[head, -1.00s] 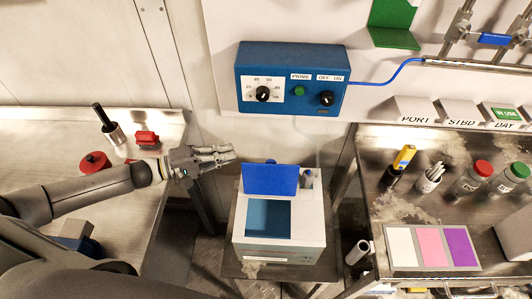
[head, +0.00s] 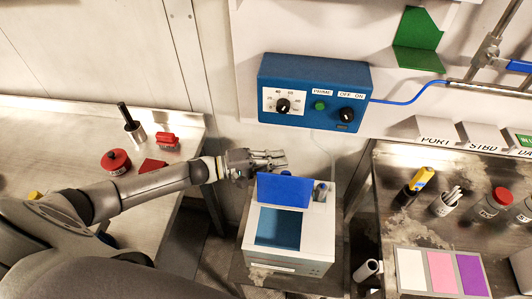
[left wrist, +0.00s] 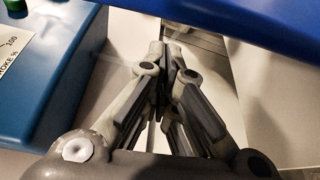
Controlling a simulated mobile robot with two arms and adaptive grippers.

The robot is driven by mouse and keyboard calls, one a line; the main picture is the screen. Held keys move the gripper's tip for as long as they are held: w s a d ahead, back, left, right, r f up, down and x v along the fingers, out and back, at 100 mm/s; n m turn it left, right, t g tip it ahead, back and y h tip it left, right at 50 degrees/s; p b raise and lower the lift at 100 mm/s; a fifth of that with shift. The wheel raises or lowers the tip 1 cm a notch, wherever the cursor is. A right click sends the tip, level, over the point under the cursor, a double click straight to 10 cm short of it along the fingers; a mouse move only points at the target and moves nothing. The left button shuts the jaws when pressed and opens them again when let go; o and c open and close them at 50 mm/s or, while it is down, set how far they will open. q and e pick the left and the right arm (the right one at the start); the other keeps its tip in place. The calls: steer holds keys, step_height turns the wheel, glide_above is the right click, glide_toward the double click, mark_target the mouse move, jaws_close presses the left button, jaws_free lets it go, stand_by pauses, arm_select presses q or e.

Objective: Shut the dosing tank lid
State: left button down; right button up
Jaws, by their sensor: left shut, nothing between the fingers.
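The dosing tank (head: 318,238) is a white box with a dark blue opening in its top. Its blue lid (head: 285,190) stands raised at the back edge of the opening. My left gripper (head: 283,158) is shut and empty, just behind and above the top of the raised lid in the head view. In the left wrist view the shut fingers (left wrist: 168,50) show close up, with a blue edge (left wrist: 260,18) across the top that looks like the lid. I cannot tell whether they touch. My right gripper is not in view.
A blue control box (head: 313,92) with knobs hangs on the wall behind the tank. It also shows in the left wrist view (left wrist: 60,75). The right bench (head: 385,215) holds bottles, a pen cup and a colour card. The left bench (head: 60,150) holds red items.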

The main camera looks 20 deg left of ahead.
mark_target(285, 187)
arm_select(q)
steer(key=shift+s+d+r+p, duration=0.2)
steer(key=shift+s+p, duration=0.1)
steer(key=shift+s, duration=0.4)
steer(key=shift+s+d+r+p, duration=0.15)
steer(key=shift+s+p, duration=0.1)
steer(key=shift+s, duration=0.45)
steer(key=shift+f, duration=0.1)
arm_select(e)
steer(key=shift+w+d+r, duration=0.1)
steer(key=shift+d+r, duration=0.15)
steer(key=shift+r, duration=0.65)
arm_select(q)
steer(key=shift+s, duration=0.15)
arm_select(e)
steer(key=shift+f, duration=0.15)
